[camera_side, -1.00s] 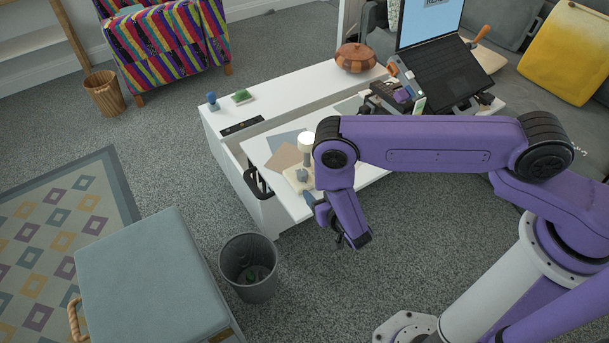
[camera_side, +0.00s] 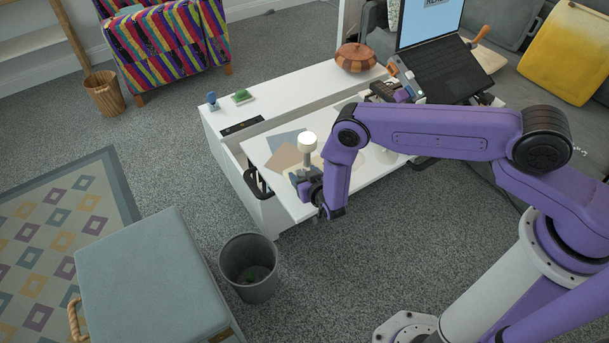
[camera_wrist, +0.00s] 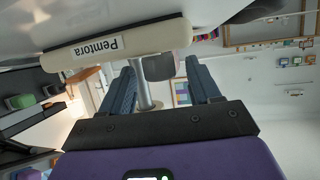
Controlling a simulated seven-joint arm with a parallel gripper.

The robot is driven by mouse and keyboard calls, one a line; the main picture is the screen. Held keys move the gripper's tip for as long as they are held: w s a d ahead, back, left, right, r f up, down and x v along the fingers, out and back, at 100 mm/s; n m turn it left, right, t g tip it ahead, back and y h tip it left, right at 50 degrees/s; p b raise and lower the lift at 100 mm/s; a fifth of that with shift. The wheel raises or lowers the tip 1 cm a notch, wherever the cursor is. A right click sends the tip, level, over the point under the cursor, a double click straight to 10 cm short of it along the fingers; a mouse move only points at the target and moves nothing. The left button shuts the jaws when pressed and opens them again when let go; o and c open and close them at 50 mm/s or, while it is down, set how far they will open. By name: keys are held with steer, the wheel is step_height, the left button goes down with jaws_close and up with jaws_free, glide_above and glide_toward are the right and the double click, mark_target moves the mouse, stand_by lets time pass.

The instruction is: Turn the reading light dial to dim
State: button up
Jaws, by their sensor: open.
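The reading light stands on the white desk's front part; its pale round head (camera_side: 308,142) sits on a grey post above a cream base. In the wrist view the cream base (camera_wrist: 125,45) carries a "Pemtora" label, with the grey post (camera_wrist: 143,88) beside a dark grey rounded block (camera_wrist: 158,67). I cannot tell whether that block is the dial, and no dim mark is readable. My gripper (camera_side: 308,186) is low beside the light. In the wrist view its blue fingers (camera_wrist: 162,85) are open, with the post and block showing between them; contact is unclear.
Coloured paper sheets (camera_side: 285,157) lie beside the light on the white desk (camera_side: 222,118). A grey bin (camera_side: 248,268) and blue ottoman (camera_side: 150,280) stand on the floor in front.

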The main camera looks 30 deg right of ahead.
steer(key=c, duration=1.1)
steer(key=shift+o, duration=0.3)
steer(key=shift+d+y, duration=0.1)
steer(key=shift+y, duration=0.2)
steer(key=shift+d+n+y, duration=0.15)
steer(key=shift+n+y, duration=0.75)
steer(key=shift+n, duration=0.1)
steer(key=shift+n+y, duration=1.2)
steer(key=shift+y, duration=0.2)
